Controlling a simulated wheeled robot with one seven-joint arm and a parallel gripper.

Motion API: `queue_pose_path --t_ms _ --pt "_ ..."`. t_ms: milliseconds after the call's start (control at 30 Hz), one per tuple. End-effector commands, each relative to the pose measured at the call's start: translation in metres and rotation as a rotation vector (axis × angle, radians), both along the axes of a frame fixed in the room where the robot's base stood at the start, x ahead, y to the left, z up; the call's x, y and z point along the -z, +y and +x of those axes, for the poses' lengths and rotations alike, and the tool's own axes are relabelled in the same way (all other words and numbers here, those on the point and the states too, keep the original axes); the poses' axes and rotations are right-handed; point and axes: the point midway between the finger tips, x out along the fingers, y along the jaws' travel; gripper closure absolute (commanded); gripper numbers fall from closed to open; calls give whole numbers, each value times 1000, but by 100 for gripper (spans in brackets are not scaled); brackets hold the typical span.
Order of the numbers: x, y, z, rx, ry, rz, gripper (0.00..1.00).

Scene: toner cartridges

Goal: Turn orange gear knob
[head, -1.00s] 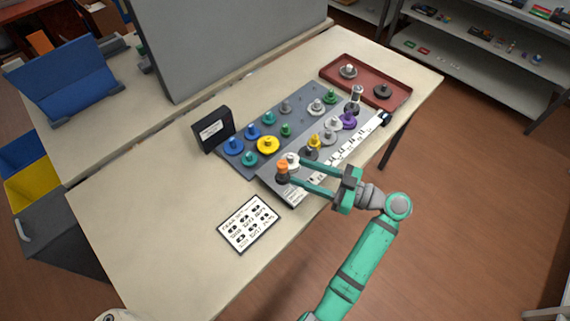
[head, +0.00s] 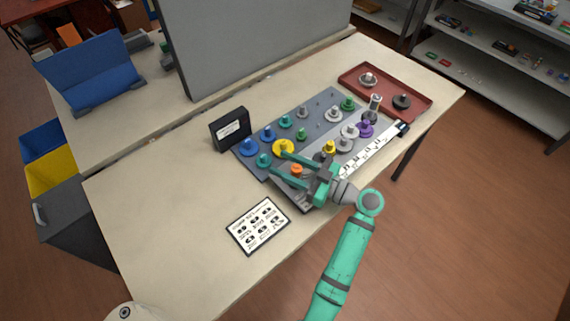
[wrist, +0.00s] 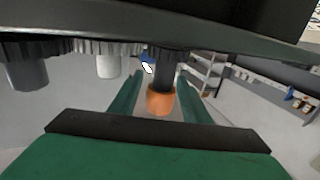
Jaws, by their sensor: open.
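The orange gear knob (head: 296,169) stands at the near edge of the grey gear board (head: 266,177), in its front left part. My gripper (head: 281,165) is open, with its two green fingers reaching to either side of this knob. In the wrist view the picture is upside down: the orange knob (wrist: 160,99) hangs below its dark gear, between the fingers (wrist: 160,80), with a gap on each side. The fingers do not appear to touch it. The palm partly hides the nearby gears in the head view.
Other gears stand close by: a yellow one (head: 284,147), a teal one (head: 264,160) and several more behind. A printed card (head: 258,226) lies on the table at the front. A dark box (head: 230,129) stands left of the board, and a red tray (head: 424,107) is at the back right.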

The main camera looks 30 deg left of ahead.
Motion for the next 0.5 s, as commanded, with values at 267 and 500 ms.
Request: queue_pose_path --t_ms 267,500 --pt "0 2 0 0 0 0 57" --pt "0 2 0 0 0 0 98"
